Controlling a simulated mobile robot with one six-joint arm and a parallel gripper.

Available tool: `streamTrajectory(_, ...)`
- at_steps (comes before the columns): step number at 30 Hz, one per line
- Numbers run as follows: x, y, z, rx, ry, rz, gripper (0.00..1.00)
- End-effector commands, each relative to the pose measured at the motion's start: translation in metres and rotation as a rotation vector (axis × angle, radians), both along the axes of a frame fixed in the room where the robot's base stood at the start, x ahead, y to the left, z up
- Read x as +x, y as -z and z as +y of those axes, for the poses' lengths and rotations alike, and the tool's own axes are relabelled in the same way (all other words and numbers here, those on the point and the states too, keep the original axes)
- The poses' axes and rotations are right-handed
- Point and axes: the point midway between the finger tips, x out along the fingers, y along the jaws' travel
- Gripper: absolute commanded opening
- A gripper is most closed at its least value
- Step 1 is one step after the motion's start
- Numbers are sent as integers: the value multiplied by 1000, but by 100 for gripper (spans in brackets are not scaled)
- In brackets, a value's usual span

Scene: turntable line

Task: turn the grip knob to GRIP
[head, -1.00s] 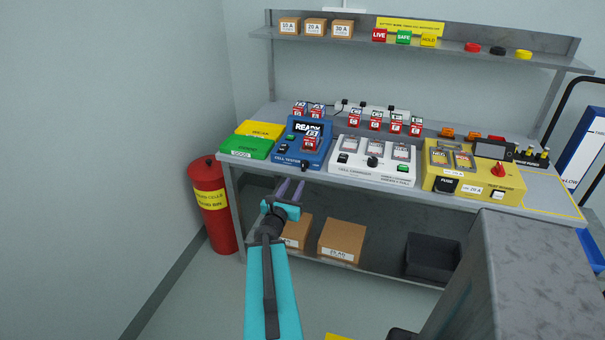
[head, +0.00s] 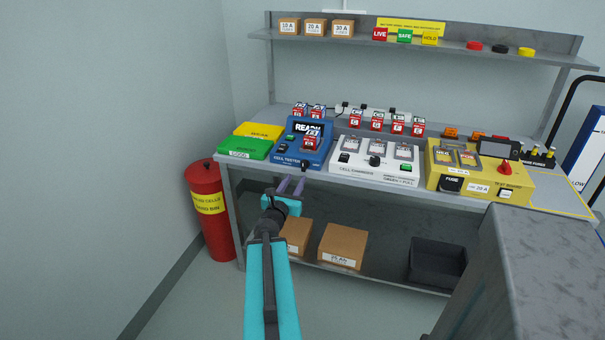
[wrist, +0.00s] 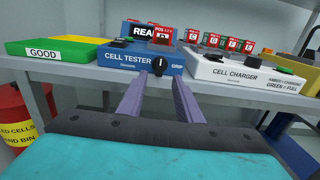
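The blue cell tester (head: 287,155) stands on the bench with its display reading READY and a red and white cell (head: 311,143) in it. Its black grip knob (head: 305,165) is on the front face at the lower right; in the wrist view the knob (wrist: 160,66) has an upright white mark, with the label GRIP (wrist: 178,67) to its right. My gripper (head: 292,184) is in front of and below the bench edge, apart from the knob. In the wrist view its two purple fingers (wrist: 159,88) are spread with nothing between them, and the knob shows just beyond the gap.
The green GOOD tray (head: 243,149) and yellow tray are left of the tester. The white cell charger (head: 350,169) is close on its right, then the yellow test board (head: 480,182). A red bin (head: 208,232) stands by the bench's left leg. Boxes (head: 342,245) are on the lower shelf.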

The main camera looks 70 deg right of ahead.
Motion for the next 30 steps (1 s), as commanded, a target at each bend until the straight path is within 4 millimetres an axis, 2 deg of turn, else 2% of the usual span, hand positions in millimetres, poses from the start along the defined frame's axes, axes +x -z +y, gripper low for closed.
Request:
streamTrajectory(7,1,2,-5,-4,-2,-2,32)
streamTrajectory(30,4,-1,-75,0,-6,-1,32)
